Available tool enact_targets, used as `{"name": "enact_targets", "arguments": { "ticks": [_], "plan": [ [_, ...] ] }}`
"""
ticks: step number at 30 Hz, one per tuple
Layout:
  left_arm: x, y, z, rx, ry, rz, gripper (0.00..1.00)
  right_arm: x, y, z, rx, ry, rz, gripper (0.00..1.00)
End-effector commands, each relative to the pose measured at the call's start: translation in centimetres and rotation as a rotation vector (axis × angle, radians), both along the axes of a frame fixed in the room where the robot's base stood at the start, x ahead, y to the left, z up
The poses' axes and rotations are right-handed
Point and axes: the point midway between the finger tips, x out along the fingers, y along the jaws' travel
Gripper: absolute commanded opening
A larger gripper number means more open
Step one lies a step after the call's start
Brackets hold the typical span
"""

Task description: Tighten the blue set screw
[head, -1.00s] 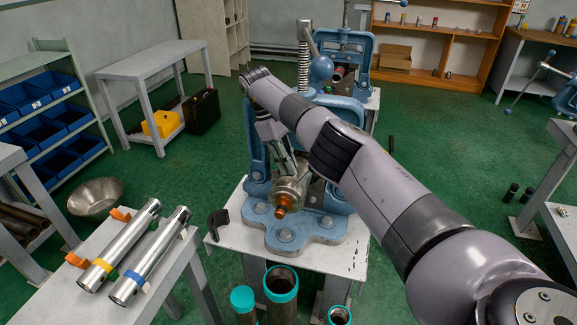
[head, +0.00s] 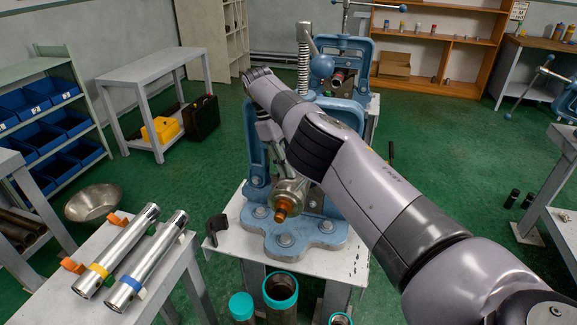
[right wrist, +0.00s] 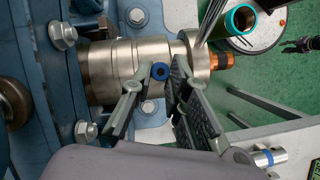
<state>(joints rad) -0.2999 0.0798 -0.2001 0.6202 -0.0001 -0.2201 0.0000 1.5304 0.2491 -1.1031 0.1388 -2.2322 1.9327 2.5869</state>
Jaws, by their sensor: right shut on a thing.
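The blue set screw (right wrist: 158,71) has a round head with a dark centre, on the side of a metal cylinder (right wrist: 108,71). The cylinder, with a copper-coloured end, also shows in the head view (head: 288,192), lying in the blue pipe vise (head: 290,234). My right gripper (right wrist: 156,78) has its fingertips on either side of the screw head and is shut on it. In the head view my right arm hides the screw and most of the gripper. My left gripper is not in view.
The vise stands on a white table (head: 348,262) with a black bracket (head: 216,228) at its left. Two silver pipes (head: 150,262) lie on a side table. Teal-rimmed pipes (head: 281,290) stand in front. A second vise (head: 345,62) is behind.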

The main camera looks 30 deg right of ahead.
Motion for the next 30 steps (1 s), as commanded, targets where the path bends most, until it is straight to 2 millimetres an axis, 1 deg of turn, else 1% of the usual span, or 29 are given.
{"name": "enact_targets", "arguments": {
  "ticks": [1, 11, 12, 20, 21, 30],
  "plan": [
    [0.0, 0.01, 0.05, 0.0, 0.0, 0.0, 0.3, 0.18, -0.12, 0.46, -0.006, -0.009, 0.0, 0.0],
    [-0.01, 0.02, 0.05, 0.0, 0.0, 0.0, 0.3, 0.2, -0.12, 0.48, -0.006, -0.01, 0.001, 0.0],
    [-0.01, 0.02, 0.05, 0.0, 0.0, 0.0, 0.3, 0.2, -0.12, 0.48, -0.006, -0.01, 0.001, 0.18],
    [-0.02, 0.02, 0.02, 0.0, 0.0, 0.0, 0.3, 0.1, -0.05, 0.26, -0.002, -0.005, 0.001, 0.35],
    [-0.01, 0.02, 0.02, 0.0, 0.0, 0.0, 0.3, 0.09, -0.05, 0.23, -0.003, -0.004, 0.001, 0.36],
    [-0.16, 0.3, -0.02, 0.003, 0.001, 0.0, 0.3, 0.05, -0.01, 0.12, -0.001, -0.003, 0.0, 0.36]
  ]
}}
